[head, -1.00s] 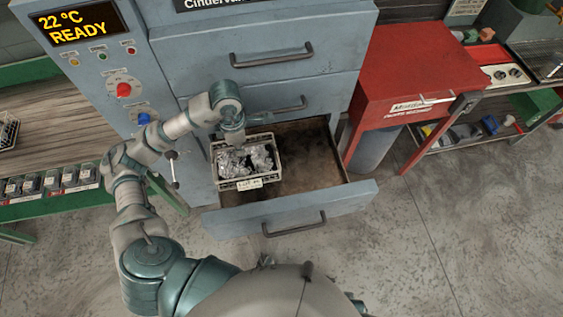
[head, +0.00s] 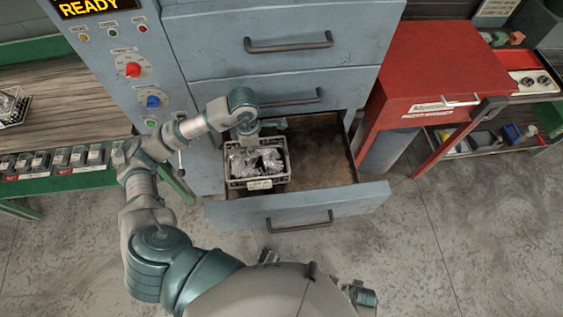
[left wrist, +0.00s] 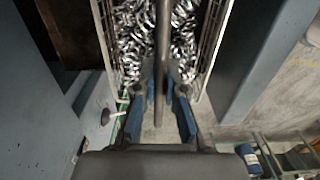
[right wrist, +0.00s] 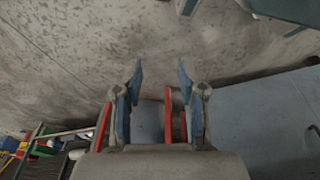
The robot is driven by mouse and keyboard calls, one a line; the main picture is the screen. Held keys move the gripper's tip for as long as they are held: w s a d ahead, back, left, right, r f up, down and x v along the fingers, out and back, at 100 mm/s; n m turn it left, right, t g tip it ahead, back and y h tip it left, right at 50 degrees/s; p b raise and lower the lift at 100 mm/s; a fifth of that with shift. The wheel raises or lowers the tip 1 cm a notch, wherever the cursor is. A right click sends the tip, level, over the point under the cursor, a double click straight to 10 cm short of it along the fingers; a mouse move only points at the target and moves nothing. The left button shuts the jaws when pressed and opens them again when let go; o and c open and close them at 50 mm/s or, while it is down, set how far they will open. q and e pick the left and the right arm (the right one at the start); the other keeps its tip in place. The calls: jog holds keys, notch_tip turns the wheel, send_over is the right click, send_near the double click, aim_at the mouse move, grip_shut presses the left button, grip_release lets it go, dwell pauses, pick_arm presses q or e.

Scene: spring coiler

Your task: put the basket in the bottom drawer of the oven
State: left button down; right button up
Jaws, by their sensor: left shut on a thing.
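The basket (head: 258,184) is a pale wire crate filled with shiny coiled springs. In the head view it is at the left side of the open bottom drawer (head: 325,170), inside its outline. I cannot tell whether it touches the drawer floor. My left gripper (head: 246,133) is at the basket's far side. In the left wrist view the left gripper (left wrist: 161,90) is shut on the basket's bar, with the springs (left wrist: 135,40) beyond. My right gripper (right wrist: 160,70) is open and empty over bare floor in the right wrist view.
The drawer front (head: 300,208) has a dark handle, and the drawer is free to the basket's right. The grey oven (head: 280,75) stands behind with shut drawers above. A red cabinet (head: 425,75) is at the right, a green-edged bench (head: 60,180) at the left.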

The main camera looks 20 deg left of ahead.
aim_at(254, 159)
pick_arm(q)
notch_tip(254, 159, down, 9)
jog(key=shift+f+b, duration=0.1)
jog(key=shift+b, duration=0.3)
jog(key=shift+f, duration=0.15)
pick_arm(e)
jog(key=r, duration=0.1)
jog(key=w+r, duration=0.1)
jog(key=shift+a+r, duration=0.1)
jog(key=shift+r, duration=0.25)
jog(key=shift+f, duration=0.1)
pick_arm(q)
jog(key=c, duration=1.3)
grip_release()
jog(key=shift+o, duration=0.2)
notch_tip(254, 159, up, 12)
jog(key=shift+p, duration=0.6)
pick_arm(e)
jog(key=f, duration=0.1)
jog(key=s+f, duration=0.1)
jog(key=f, duration=0.1)
